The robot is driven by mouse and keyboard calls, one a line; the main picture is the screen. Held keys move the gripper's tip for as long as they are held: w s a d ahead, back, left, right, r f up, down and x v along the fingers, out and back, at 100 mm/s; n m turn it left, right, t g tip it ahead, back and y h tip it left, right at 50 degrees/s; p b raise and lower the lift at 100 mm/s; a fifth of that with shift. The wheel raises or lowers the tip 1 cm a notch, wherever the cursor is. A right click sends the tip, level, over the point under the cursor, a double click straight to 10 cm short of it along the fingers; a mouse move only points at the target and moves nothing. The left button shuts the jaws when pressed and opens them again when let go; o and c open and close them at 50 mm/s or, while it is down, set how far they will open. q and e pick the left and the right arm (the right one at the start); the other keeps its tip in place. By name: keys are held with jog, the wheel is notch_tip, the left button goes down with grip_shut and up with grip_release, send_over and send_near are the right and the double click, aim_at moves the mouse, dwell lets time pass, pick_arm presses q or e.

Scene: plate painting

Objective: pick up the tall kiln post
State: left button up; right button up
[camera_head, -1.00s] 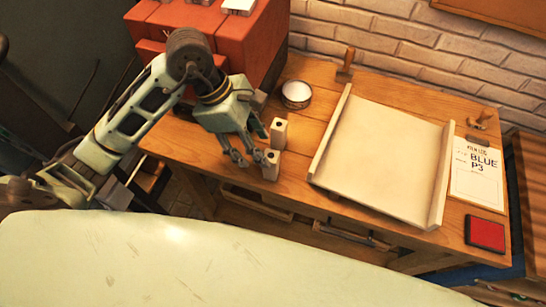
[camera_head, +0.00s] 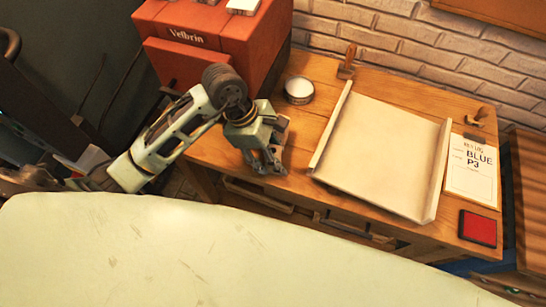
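My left gripper (camera_head: 266,164) comes in from the left and points down at the table's front left part. Its fingers sit where the kiln posts stand and largely cover them. A pale post (camera_head: 283,123) shows only in part beside the gripper. I cannot tell whether the fingers touch or enclose a post, nor which post is the tall one. My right gripper is out of view.
A wooden table (camera_head: 310,110) holds a round tin (camera_head: 298,91), a large cream tray (camera_head: 380,150), a stamp (camera_head: 347,62), a "BLUE P3" card (camera_head: 472,170) and a red pad (camera_head: 478,228). A red kiln-like box (camera_head: 215,45) stands behind my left arm.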

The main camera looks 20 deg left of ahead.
pick_arm(q)
grip_shut()
jog(key=shift+r, duration=0.1)
